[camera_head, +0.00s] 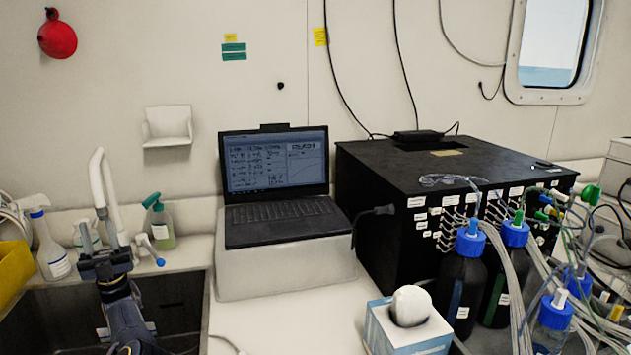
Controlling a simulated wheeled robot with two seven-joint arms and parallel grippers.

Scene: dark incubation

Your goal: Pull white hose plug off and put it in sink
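A white curved tube (97,180), which looks like the hose at the tap, rises behind the sink (175,300) at the left and bends over at its top. My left gripper (107,262) is over the sink, in front of the lower part of this tube. The gripper hides the tube's lower end, so I cannot make out the white plug or any contact with it. Whether the fingers are open or shut does not show clearly. My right gripper is out of view.
A spray bottle (50,245) and a green-topped bottle (160,225) stand behind the sink. A laptop (275,180) sits on a white block to the right. A black box (390,190), bottles with blue caps (470,238) and a tissue box (400,335) fill the right side.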

